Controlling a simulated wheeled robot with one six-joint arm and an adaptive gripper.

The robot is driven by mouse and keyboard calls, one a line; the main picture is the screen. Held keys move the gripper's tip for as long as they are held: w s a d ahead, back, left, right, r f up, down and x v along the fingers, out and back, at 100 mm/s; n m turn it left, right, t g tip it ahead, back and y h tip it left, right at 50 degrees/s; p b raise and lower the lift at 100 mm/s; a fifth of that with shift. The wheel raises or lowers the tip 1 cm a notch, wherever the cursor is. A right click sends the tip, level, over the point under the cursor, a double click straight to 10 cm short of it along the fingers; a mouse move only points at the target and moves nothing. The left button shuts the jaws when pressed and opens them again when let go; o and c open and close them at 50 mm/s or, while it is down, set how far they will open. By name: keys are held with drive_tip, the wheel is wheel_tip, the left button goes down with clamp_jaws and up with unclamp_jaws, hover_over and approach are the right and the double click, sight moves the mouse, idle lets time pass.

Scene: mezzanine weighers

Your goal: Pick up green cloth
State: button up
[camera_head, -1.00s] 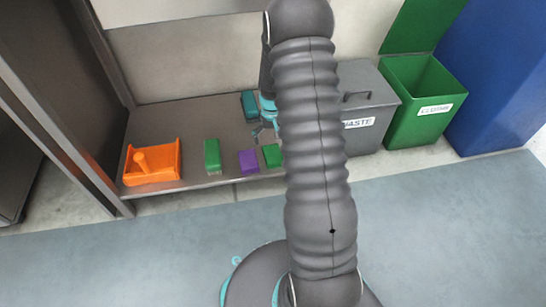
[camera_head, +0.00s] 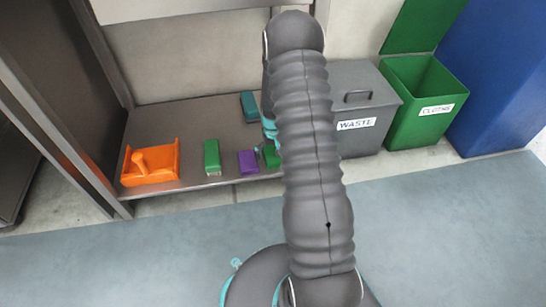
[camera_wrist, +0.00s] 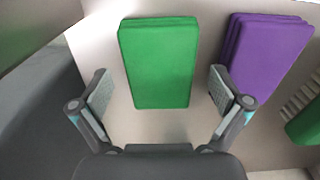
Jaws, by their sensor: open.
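The green cloth (camera_wrist: 158,62) is a folded green block lying flat on the shelf. In the wrist view it lies ahead of and between the two fingers of my gripper (camera_wrist: 160,97), which is open and empty. In the head view the green cloth (camera_head: 272,156) is partly hidden by my arm, and my gripper (camera_head: 265,146) is just over it, partly hidden too. I cannot tell whether the fingers touch the cloth or the shelf.
A folded purple cloth (camera_wrist: 262,52) lies close to the right finger in the wrist view. A green brush (camera_head: 211,156), orange dustpan (camera_head: 151,163) and teal block (camera_head: 249,106) are on the shelf (camera_head: 185,120). The waste bin (camera_head: 365,115) and green bin (camera_head: 415,110) stand right.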

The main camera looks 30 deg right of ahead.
sight(273, 154)
drive_tip(key=c, duration=1.1)
drive_tip(key=shift+c, duration=0.2)
drive_tip(key=shift+r, duration=0.1)
wheel_tip(273, 154, up, 10)
drive_tip(key=p, duration=0.1)
drive_tip(key=shift+p, duration=0.35)
drive_tip(key=shift+o, duration=1.1)
drive_tip(key=shift+c, duration=1)
